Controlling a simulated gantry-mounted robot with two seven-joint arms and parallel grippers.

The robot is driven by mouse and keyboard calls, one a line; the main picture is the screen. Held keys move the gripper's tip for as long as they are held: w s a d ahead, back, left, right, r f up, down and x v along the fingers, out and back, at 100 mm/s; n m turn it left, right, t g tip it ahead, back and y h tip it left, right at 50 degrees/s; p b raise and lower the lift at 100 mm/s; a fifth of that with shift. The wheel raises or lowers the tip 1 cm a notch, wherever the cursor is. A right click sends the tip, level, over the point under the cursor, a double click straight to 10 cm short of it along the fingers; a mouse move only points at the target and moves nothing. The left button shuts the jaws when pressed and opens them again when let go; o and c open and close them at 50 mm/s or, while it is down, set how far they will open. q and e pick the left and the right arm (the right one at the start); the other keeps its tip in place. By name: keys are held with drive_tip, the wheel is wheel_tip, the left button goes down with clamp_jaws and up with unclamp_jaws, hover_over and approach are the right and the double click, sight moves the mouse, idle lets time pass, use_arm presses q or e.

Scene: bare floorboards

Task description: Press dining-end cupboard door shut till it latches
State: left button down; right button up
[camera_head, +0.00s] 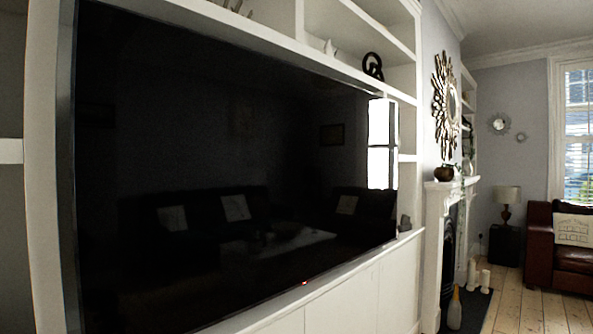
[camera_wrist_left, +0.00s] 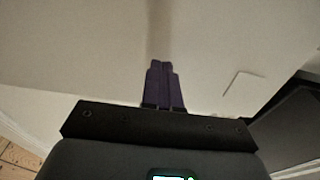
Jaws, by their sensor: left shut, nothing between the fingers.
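White cupboard doors (camera_head: 345,300) run in a row below the television in the head view. They look flush there, with thin seams between them. I cannot tell which one is the dining-end door. In the left wrist view my left gripper (camera_wrist_left: 161,66) is shut and empty, its two purple fingers together. It points at a pale, plain surface (camera_wrist_left: 85,55) that fills most of that view, with a faint darker vertical band above the fingertips. I cannot tell whether the fingertips touch it. Neither gripper shows in the head view.
A large black television (camera_head: 230,180) stands on the cupboard top, under white shelves (camera_head: 385,30). A white fireplace (camera_head: 437,215) stands beyond. Bare floorboards (camera_head: 535,312) lie at the right. In the wrist view, a dark object (camera_wrist_left: 290,125) is at the right.

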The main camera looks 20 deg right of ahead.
use_arm(q)
drive_tip(key=shift+b+x, duration=0.35)
drive_tip(key=shift+x, duration=0.5)
drive_tip(key=shift+w+a+b, duration=0.2)
drive_tip(key=shift+w+b, duration=0.15)
drive_tip(key=shift+w, duration=0.2)
drive_tip(key=shift+b+x, duration=0.45)
drive_tip(key=shift+x, duration=0.35)
drive_tip(key=shift+b+x, duration=1.05)
drive_tip(key=shift+x, duration=0.5)
drive_tip(key=p+v, duration=1.2)
drive_tip(key=v, duration=0.1)
drive_tip(key=shift+p, duration=0.3)
idle(0.3)
